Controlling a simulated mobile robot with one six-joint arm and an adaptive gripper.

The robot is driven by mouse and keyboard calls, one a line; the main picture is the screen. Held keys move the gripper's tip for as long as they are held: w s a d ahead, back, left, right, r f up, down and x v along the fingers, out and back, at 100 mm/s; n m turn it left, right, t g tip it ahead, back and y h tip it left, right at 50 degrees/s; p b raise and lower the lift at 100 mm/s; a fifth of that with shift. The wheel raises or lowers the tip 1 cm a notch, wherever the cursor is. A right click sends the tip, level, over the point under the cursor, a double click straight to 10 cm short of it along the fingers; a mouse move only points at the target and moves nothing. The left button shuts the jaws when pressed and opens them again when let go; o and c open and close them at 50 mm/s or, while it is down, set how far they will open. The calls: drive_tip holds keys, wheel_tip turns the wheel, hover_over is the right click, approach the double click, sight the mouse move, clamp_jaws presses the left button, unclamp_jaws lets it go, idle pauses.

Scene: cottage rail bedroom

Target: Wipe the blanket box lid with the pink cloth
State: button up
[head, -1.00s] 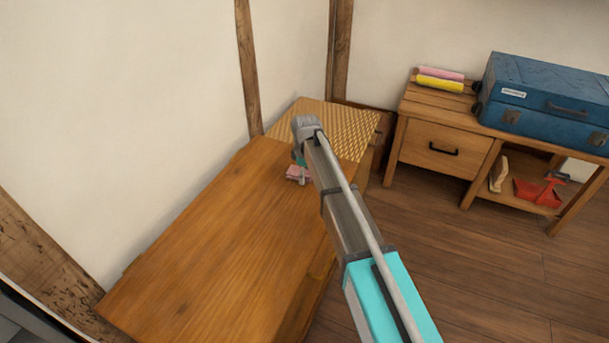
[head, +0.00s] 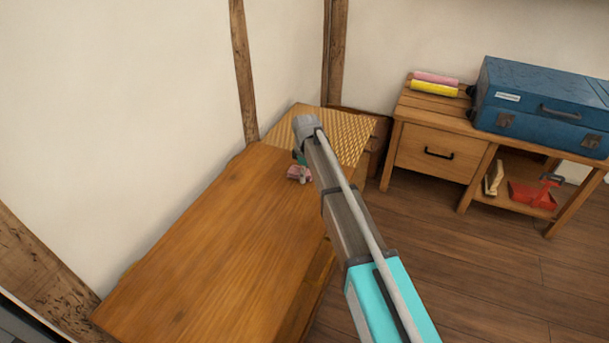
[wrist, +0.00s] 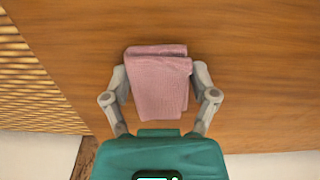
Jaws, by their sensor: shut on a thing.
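The blanket box lid (head: 215,240) is a long brown wooden top along the wall in the head view; its wood (wrist: 255,85) fills most of the wrist view. A woven, lattice-patterned section (head: 345,133) lies at its far end. The folded pink cloth (wrist: 158,85) is between the two grey fingers of my gripper (wrist: 160,95), which is shut on it. In the head view the cloth (head: 299,174) shows low at the lid, near the woven section. My arm hides part of the gripper there. I cannot tell whether the cloth touches the wood.
A wooden bench (head: 432,150) with a drawer stands at the right. It bears a blue suitcase (head: 545,105) and pink and yellow rolls (head: 434,87). A red dustpan (head: 530,195) and a brush (head: 494,178) sit on its lower shelf. The near lid is clear.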

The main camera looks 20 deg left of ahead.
drive_tip(key=shift+w+r, duration=0.1)
drive_tip(key=shift+w, duration=0.05)
drive_tip(key=shift+r+p, duration=2.85)
drive_tip(key=shift+p, duration=0.2)
drive_tip(key=shift+r+p, duration=1.5)
